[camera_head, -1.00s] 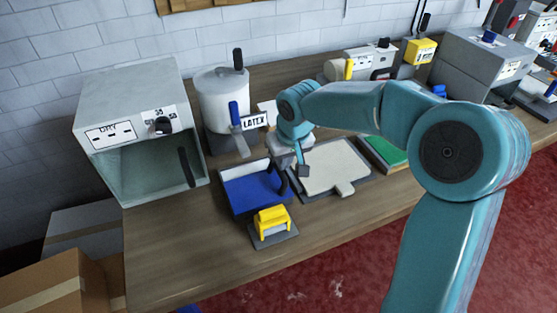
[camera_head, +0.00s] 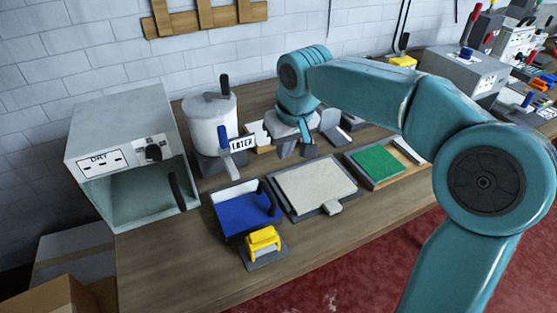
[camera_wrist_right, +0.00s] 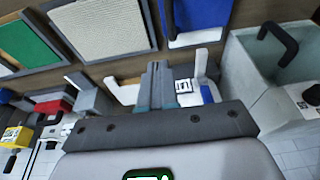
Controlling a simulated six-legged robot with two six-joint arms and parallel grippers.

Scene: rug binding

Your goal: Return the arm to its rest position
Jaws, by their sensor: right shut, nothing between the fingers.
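My right arm comes in from the right in the head view. Its gripper (camera_head: 297,150) hangs in the air behind the beige board, between the latex pot and the green pad, with the fingers pointing down. In the wrist view the two fingers (camera_wrist_right: 157,85) are together with nothing between them. My left gripper is not in view.
On the bench (camera_head: 160,265) stand a grey oven marked DRY (camera_head: 118,148), a latex pot (camera_head: 212,122), a blue tray (camera_head: 243,210), a yellow block on a grey base (camera_head: 263,243), a beige board (camera_head: 315,185) and a green pad (camera_head: 377,162). Grey machines (camera_head: 462,72) stand at the right.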

